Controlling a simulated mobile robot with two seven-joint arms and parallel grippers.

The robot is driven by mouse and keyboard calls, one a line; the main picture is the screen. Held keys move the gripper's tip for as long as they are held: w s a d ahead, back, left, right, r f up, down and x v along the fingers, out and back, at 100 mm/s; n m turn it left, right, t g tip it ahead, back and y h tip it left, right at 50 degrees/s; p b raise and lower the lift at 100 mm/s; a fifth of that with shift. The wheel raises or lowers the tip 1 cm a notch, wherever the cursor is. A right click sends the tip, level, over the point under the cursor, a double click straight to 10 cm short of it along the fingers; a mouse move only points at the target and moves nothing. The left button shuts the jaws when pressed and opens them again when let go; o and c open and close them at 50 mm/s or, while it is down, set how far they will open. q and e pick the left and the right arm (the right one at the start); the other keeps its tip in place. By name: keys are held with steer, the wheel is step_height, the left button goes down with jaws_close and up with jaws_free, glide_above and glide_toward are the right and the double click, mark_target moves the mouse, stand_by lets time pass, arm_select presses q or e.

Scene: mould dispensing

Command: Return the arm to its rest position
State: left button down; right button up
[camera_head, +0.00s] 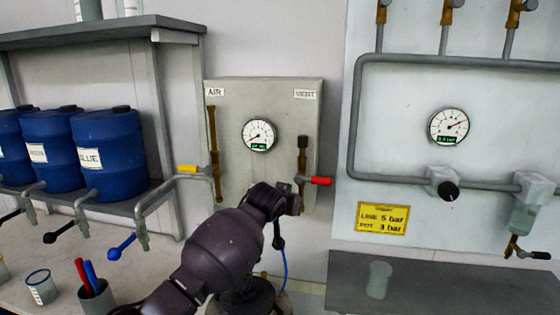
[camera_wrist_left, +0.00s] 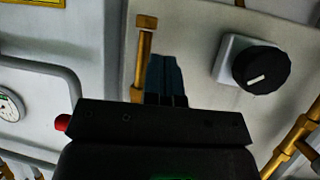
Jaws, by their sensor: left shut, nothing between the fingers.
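My left arm (camera_head: 222,248) rises from the bottom of the head view, in front of the grey AIR/VENT panel (camera_head: 232,95). Its wrist end is close to the red vent handle (camera_head: 318,181), and the fingers are not clear there. In the left wrist view my left gripper (camera_wrist_left: 166,75) is shut and empty, its dark fingers together beside a brass pipe (camera_wrist_left: 145,45). A red handle end (camera_wrist_left: 62,122) shows left of the gripper body. I cannot tell whether anything touches. My right gripper is in neither view.
A black knob (camera_wrist_left: 258,68) is right of the fingers in the wrist view. Blue drums (camera_head: 110,150) stand on a shelf at left, with taps below. A pen cup (camera_head: 96,298) is on the bench. A pipe panel (camera_head: 400,110) is at right, above a grey ledge (camera_head: 450,285).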

arm_select(q)
steer(key=s+a+f+t+y, duration=0.1)
steer(key=s+a+f+t, duration=0.1)
steer(key=s+a+f, duration=0.7)
steer(key=s+a+f+t, duration=0.3)
steer(key=s+a+f, duration=0.3)
steer(key=s+a, duration=0.6)
steer(key=s+a+f+n+g+y, duration=0.1)
steer(key=s+a+f, duration=0.2)
steer(key=s+f, duration=0.2)
steer(key=s+a+f+n+g+y, duration=0.1)
steer(key=s+f, duration=0.4)
steer(key=s, duration=0.6)
steer(key=s+a+f+n+g+y, duration=0.1)
steer(key=s+a+f+g, duration=0.1)
steer(key=s+a+f, duration=0.3)
steer(key=s+f, duration=0.1)
steer(key=s, duration=0.2)
steer(key=shift+s+g+y, duration=0.35)
steer(key=shift+g+y, duration=0.05)
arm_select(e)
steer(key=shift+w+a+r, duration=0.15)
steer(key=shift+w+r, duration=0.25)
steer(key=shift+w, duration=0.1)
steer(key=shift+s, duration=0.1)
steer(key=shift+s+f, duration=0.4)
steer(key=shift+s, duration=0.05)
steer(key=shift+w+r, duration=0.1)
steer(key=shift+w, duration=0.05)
